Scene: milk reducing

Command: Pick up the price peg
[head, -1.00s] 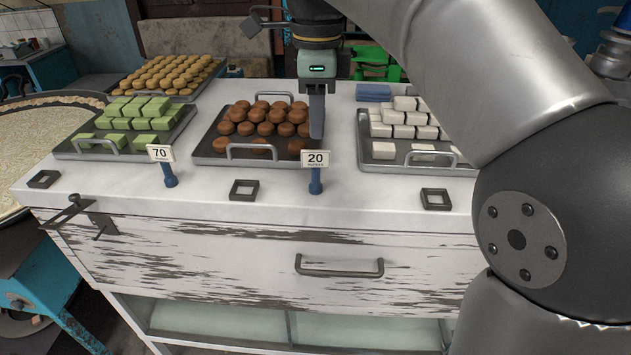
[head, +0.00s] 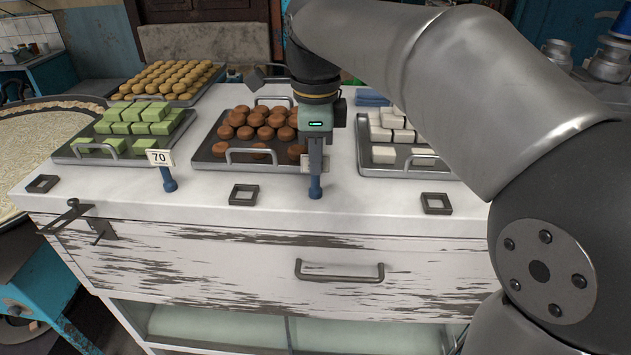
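A price peg (head: 316,190) with a blue base stands upright at the front of the white counter, in front of the tray of brown sweets. My gripper (head: 315,161) points straight down over it, its fingers overlapping the peg's upper part and hiding most of its sign. The fingers line up in this view, so I cannot tell whether they are apart or closed on the peg. A second price peg (head: 162,164), reading 70, stands to the left in front of the green sweets.
Trays of green (head: 133,124), brown (head: 257,132) and white sweets (head: 391,133) stand on the counter (head: 380,205), with yellow sweets (head: 170,79) behind. Dark square holders lie empty along the front at left (head: 42,184), middle (head: 243,195) and right (head: 436,204).

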